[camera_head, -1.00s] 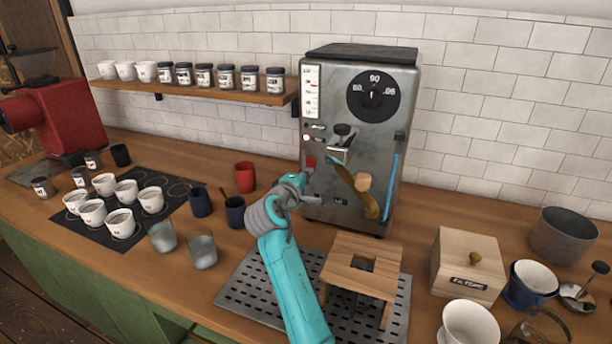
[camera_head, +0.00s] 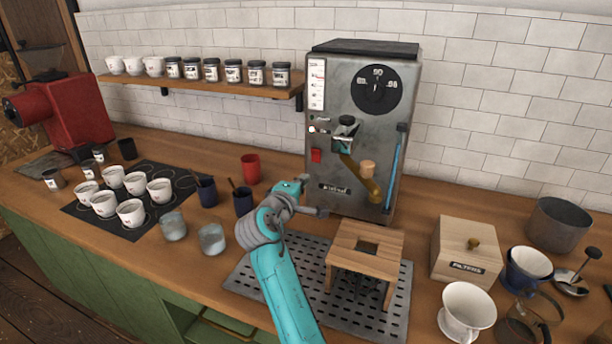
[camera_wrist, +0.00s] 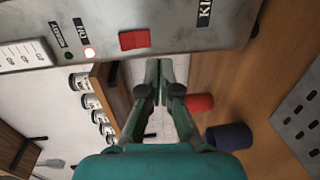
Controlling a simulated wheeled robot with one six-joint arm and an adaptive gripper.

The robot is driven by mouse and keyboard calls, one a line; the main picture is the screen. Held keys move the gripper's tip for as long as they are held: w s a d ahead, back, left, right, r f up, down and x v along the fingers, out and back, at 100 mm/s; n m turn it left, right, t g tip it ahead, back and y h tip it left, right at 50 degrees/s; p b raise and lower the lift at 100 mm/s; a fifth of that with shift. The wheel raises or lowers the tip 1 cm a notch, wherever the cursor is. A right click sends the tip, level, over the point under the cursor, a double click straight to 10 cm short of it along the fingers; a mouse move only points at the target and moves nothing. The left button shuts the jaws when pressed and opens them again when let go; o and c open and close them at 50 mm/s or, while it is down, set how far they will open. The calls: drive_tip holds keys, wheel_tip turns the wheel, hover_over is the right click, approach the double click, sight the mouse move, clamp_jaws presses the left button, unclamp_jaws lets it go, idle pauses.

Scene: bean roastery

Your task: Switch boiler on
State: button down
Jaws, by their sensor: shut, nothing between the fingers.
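The boiler is a steel machine (camera_head: 345,100) standing against the tiled wall, with a round black dial (camera_head: 377,90) on its front. A red switch (camera_head: 316,155) sits low on the left of its face. The switch also shows in the wrist view (camera_wrist: 135,39), below a small lamp (camera_wrist: 89,53) that glows whitish. My gripper (camera_wrist: 160,68) is shut and empty. Its fingertips are near the machine's front, close beside the red switch in the wrist view and apart from it. In the head view my gripper (camera_head: 312,198) is below the switch, near the machine's lower left.
A wooden stand (camera_head: 366,246) is on the perforated drip tray (camera_head: 245,272) in front. Dark blue cups (camera_head: 243,201), a red cup (camera_head: 250,168) and glasses (camera_head: 211,238) stand left of my arm. A wooden filter box (camera_head: 467,250) stands at the right.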

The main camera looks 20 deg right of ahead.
drive_tip(key=v, duration=0.6)
drive_tip(key=shift+f, duration=0.75)
drive_tip(key=shift+s+a, duration=0.1)
drive_tip(key=shift+s, duration=0.1)
